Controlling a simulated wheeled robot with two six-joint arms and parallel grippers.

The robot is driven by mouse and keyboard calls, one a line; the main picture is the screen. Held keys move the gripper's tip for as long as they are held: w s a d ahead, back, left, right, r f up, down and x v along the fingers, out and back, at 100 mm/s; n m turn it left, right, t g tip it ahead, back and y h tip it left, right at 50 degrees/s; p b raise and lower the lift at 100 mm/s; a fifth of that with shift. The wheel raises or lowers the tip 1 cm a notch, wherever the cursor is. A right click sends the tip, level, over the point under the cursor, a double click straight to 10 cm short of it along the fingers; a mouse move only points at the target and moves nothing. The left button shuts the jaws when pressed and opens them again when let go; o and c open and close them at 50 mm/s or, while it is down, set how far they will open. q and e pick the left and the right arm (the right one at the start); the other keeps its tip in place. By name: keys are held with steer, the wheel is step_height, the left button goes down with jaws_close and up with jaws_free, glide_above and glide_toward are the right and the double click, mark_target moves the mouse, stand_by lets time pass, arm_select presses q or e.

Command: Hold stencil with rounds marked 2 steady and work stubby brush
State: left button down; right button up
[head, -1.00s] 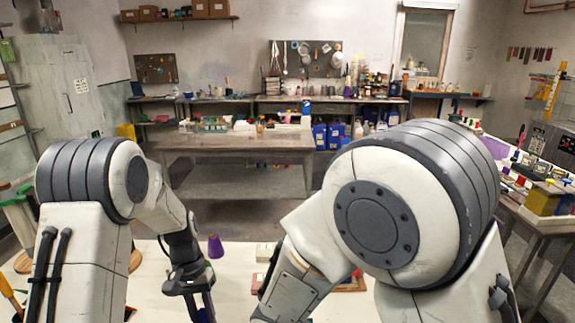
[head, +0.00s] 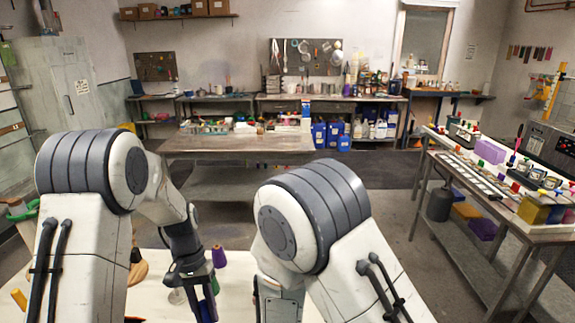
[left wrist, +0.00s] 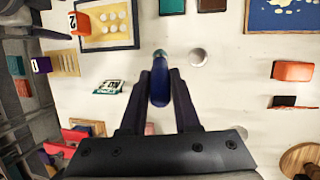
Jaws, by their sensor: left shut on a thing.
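In the left wrist view, a yellow panel with white rounds in a dark frame (left wrist: 122,24) lies on the table at the upper left. An orange block (left wrist: 76,23) with a small unclear mark sits at its left edge. My left gripper (left wrist: 160,80) is shut on a dark blue rounded handle-like thing (left wrist: 160,92) with a greenish tip. I cannot tell whether it is the stubby brush. The gripper is below and right of the panel in that view, apart from it. In the head view my left gripper (head: 190,283) points down over the table. My right gripper is out of sight.
The pale table top (left wrist: 225,100) is mostly clear around the gripper. A purple cone (head: 219,256) stands beside it. A striped panel (left wrist: 62,63), a blue blotched sheet (left wrist: 282,14) and an orange block (left wrist: 292,71) lie around. A crowded side bench (head: 490,170) stands right.

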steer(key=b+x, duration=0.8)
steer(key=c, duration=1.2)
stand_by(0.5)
